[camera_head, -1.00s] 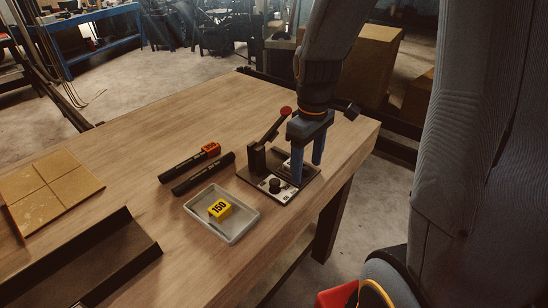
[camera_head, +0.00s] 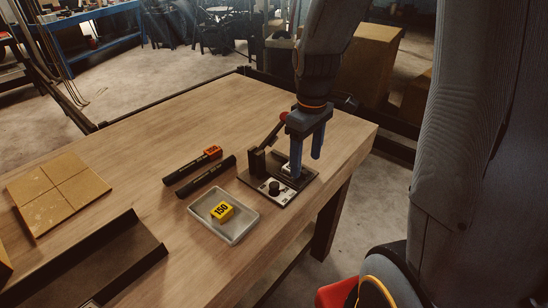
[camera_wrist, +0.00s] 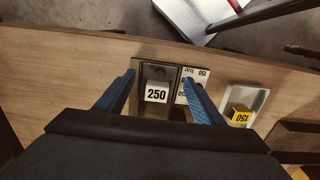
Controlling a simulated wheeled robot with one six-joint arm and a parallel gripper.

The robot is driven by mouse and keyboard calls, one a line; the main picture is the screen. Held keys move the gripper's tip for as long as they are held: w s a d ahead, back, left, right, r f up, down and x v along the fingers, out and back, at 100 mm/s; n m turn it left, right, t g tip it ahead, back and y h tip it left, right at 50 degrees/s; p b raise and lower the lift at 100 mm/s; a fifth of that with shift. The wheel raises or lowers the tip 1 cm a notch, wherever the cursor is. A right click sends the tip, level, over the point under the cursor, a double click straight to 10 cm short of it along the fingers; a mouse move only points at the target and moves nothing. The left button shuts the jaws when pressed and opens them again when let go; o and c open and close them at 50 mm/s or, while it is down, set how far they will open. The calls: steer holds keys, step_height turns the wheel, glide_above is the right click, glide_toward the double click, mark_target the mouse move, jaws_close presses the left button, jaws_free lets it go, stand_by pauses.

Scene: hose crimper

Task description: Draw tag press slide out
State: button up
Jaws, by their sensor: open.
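The tag press (camera_head: 262,185) stands near the table's right edge, a dark plate with a block, a dial and a red-knobbed lever (camera_head: 284,116). In the wrist view, a white block marked 250 (camera_wrist: 157,93) sits in the press's dark channel (camera_wrist: 146,75). My gripper (camera_head: 306,166) is open over the press, fingers pointing down. In the wrist view its blue fingers (camera_wrist: 159,80) stand apart on either side of the 250 block, with gaps. I cannot tell how high the tips are. My gripper hides part of the press in the head view.
A grey tray (camera_head: 238,237) holding a yellow 150 block (camera_head: 222,212) lies in front of the press. Two black bars (camera_head: 190,171) lie left of it, one with an orange tag. A tan tiled board (camera_head: 60,190) and black bin (camera_head: 85,260) are further left.

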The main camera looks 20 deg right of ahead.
step_height(320, 180, up, 6)
steer(key=p, duration=0.4)
steer(key=shift+f+p, duration=0.25)
steer(key=shift+p, duration=0.15)
steer(key=shift+s, duration=0.1)
